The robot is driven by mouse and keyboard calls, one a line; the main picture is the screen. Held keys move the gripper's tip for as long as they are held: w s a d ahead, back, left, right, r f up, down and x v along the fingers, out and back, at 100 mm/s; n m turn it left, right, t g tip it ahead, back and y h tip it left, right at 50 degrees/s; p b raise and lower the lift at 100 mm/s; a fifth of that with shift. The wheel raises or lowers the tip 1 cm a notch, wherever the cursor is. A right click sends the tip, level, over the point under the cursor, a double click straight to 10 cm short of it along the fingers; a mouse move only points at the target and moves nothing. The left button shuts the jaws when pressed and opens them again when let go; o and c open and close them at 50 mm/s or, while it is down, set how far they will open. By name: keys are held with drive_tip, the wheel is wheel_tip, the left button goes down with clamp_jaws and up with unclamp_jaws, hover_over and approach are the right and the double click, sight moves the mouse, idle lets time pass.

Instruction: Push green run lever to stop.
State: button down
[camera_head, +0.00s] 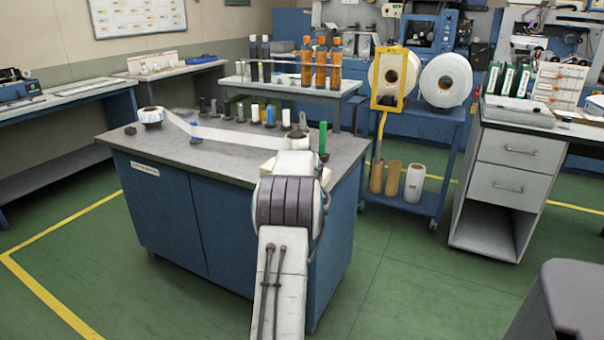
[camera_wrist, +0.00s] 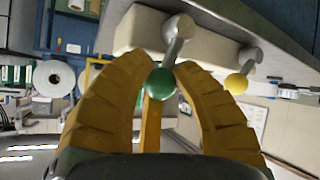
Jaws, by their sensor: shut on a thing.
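The green run lever shows in the wrist view as a round green knob (camera_wrist: 162,83) on a silver rod that comes out of a pale box (camera_wrist: 146,31). My gripper (camera_wrist: 165,66) has yellow ribbed fingers, and their tips close around the green knob and the end of its rod. A second lever with a yellow knob (camera_wrist: 236,83) stands beside it to the right, apart from the fingers.
The blue bench has a grey top (camera_head: 178,150) with a white web (camera_head: 230,136) running across it. Several small bottles and a green upright piece (camera_head: 323,138) stand on it. A blue cart (camera_head: 433,175) with white rolls stands behind to the right. Green floor is open around the bench.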

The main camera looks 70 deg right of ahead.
drive_tip(key=shift+r, duration=0.2)
drive_tip(key=c, duration=0.9)
unclamp_jaws()
drive_tip(key=shift+f, duration=0.15)
drive_tip(key=shift+c, duration=0.2)
drive_tip(key=shift+a, duration=0.1)
drive_tip(key=v, duration=1.2)
